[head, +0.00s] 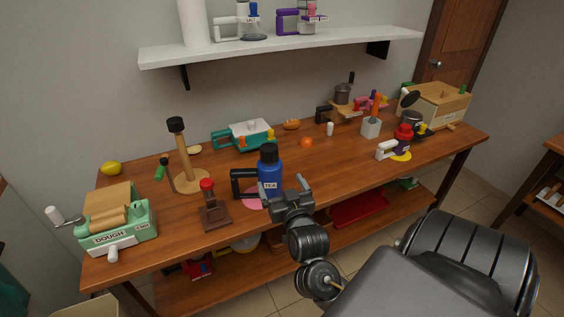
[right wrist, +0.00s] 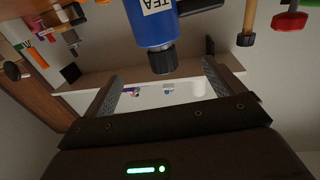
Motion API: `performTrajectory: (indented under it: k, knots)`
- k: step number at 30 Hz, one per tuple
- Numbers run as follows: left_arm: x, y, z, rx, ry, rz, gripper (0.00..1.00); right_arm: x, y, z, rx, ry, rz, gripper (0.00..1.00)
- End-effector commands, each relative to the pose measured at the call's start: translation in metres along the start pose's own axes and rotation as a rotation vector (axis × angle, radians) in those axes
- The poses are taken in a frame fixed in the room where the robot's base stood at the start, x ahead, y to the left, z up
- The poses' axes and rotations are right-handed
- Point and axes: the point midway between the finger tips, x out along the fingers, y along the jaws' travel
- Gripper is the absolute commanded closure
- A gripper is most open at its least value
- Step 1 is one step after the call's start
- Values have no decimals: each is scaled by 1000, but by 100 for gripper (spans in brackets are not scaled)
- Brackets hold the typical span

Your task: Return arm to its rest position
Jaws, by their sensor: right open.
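My right gripper (head: 287,190) is in front of the wooden table (head: 330,171), close to a blue tea bottle (head: 270,172) with a black cap and black handle. The bottle stands upright on a pink round mat (head: 251,203). In the right wrist view my right gripper (right wrist: 160,85) has its two fingers wide apart with nothing gripped between them. The blue tea bottle (right wrist: 152,25) shows there upside down, beyond the fingers. In the head view the gripper partly overlaps the bottle's lower right side; I cannot tell whether they touch. My left gripper is in neither view.
A brown press-like stand (head: 213,210), a wooden post stand (head: 184,160) and a green dough machine (head: 117,222) are left of the bottle. A red-topped pot (head: 403,138) and a white holder (head: 371,128) stand to the right. A white shelf (head: 290,44) hangs above. The table's front middle right is clear.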

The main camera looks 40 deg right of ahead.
Motion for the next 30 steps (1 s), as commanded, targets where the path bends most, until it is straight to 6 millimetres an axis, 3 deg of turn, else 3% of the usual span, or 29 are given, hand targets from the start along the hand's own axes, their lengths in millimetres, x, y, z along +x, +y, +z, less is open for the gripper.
performTrajectory:
  k: [11,14,16,21,24,30]
  knots:
    - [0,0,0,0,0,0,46,0,-1,1,0,-4,-3,6]
    - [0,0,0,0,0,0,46,-6,-8,12,-7,-56,-37,6]
    - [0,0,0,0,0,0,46,-18,-21,33,-22,-148,-96,6]
    - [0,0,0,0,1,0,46,-85,-57,106,-109,-511,-296,6]
    - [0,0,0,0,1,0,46,-129,-66,138,-174,-698,-379,6]
    - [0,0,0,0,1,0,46,-205,-64,176,-297,-980,-476,6]
